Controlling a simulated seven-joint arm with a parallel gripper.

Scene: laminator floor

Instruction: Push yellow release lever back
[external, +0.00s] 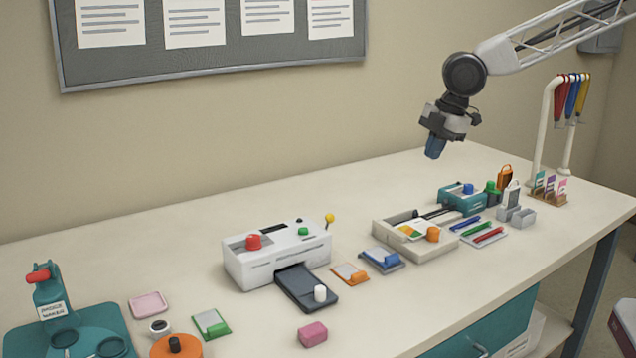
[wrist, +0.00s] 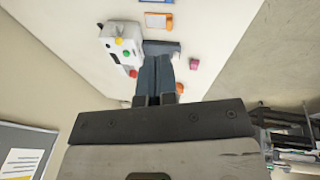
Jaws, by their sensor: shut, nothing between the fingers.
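The yellow release lever (external: 329,218) is a short stalk with a round yellow knob at the right end of the white laminator (external: 262,264). It stands roughly upright. In the wrist view its yellow knob (wrist: 120,41) shows on the white laminator (wrist: 113,31), left of my fingers. My gripper (external: 433,152) has blue fingers, shut and empty. It hangs well above the table, to the right of the lever in the external view and apart from everything. The shut fingers (wrist: 157,58) also show in the wrist view, in front of part of the dark feed tray.
The dark feed tray (external: 303,288) sticks out from the laminator's front. A beige tray (external: 448,250) with an orange knob and a teal device (external: 450,204) stand to the right. A rack (external: 548,125) with hanging tools is at the far right. Air around my gripper is clear.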

